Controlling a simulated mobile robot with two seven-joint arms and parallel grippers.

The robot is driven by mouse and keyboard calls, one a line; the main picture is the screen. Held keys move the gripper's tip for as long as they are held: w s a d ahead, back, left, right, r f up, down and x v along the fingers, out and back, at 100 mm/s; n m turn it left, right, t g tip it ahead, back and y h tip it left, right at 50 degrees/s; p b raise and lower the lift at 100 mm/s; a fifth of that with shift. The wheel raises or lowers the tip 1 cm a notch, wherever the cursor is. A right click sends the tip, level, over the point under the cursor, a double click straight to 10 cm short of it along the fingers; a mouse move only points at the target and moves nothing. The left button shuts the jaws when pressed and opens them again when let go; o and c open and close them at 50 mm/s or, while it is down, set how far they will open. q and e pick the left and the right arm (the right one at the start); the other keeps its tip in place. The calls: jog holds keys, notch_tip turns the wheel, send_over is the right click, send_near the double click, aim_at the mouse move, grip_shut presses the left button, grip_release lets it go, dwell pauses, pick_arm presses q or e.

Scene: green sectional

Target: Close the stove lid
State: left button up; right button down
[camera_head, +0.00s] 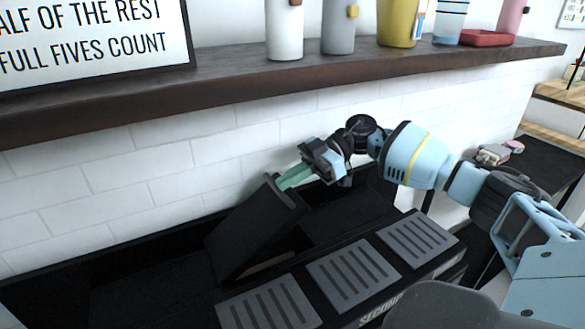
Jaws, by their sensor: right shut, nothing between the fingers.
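The black stove lid (252,232) stands tilted up, left of the middle in the head view. Its top right corner is close to my right gripper. My right gripper (287,181) comes in from the right with green fingers, which are shut with nothing between them. The fingertips are at or just behind the lid's upper edge; I cannot tell whether they touch it. The black stove (340,208) lies along the white tiled wall. My left gripper is not in view.
Grey slotted plates (352,273) line the stove's front. A dark wooden shelf (240,82) runs above, holding a sign (90,35), several cups including a yellow one (397,22), and a red tray (487,38). A dark side table (540,165) stands at right.

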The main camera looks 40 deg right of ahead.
jog(key=shift+s+d+f, duration=0.1)
jog(key=shift+d+f, duration=0.35)
jog(key=shift+f, duration=0.25)
jog(key=shift+y, duration=0.7)
jog(key=d+f+b, duration=0.1)
jog(key=d+f, duration=0.1)
jog(key=f, duration=0.1)
jog(key=s+d+f+b, duration=0.1)
jog(key=f+b, duration=0.1)
jog(key=f, duration=0.1)
jog(key=d+f+b, duration=0.1)
jog(key=d+f, duration=0.1)
jog(key=f, duration=0.1)
jog(key=shift+s+d+f, duration=0.15)
jog(key=shift+d, duration=0.15)
